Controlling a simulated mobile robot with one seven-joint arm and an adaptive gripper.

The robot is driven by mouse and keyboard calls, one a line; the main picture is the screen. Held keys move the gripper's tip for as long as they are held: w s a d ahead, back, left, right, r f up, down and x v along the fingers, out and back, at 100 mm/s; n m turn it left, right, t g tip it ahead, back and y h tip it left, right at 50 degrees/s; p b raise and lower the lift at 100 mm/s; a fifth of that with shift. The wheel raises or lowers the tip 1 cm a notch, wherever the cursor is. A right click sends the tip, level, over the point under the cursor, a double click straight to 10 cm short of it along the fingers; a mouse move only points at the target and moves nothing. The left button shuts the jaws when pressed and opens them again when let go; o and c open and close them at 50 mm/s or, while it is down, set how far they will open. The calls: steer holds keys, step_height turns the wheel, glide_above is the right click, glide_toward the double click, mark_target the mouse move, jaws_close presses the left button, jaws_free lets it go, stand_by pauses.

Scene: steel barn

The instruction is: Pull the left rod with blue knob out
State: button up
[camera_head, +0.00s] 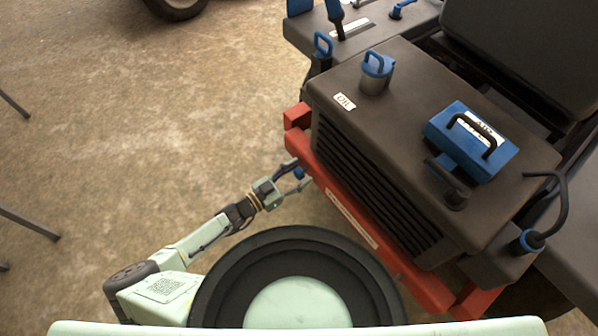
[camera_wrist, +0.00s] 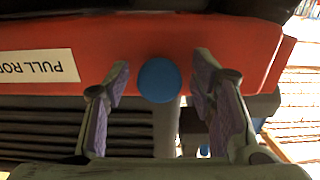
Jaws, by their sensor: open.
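A round blue knob (camera_wrist: 159,80) sits at the front of the red bumper (camera_wrist: 225,48) in the wrist view. My gripper (camera_wrist: 163,75) is open, with one finger to the left and one to the right of the knob. A gap shows on both sides, so neither finger touches it. The rod behind the knob is hidden. In the head view the knob (camera_head: 299,173) shows small between the fingers of my gripper (camera_head: 297,175), near the left part of the red bumper (camera_head: 345,205).
A white label reading "PULL ROD" (camera_wrist: 40,66), upside down, is on the bumper. The dark machine body (camera_head: 430,120) with its grille (camera_head: 370,190) rises behind the bumper. It carries a blue-capped filler (camera_head: 377,72) and a blue box (camera_head: 470,143). Open concrete floor (camera_head: 150,110) lies left.

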steer(key=shift+w+d, duration=0.2)
steer(key=shift+d, duration=0.1)
steer(key=shift+c, duration=0.5)
jaws_close()
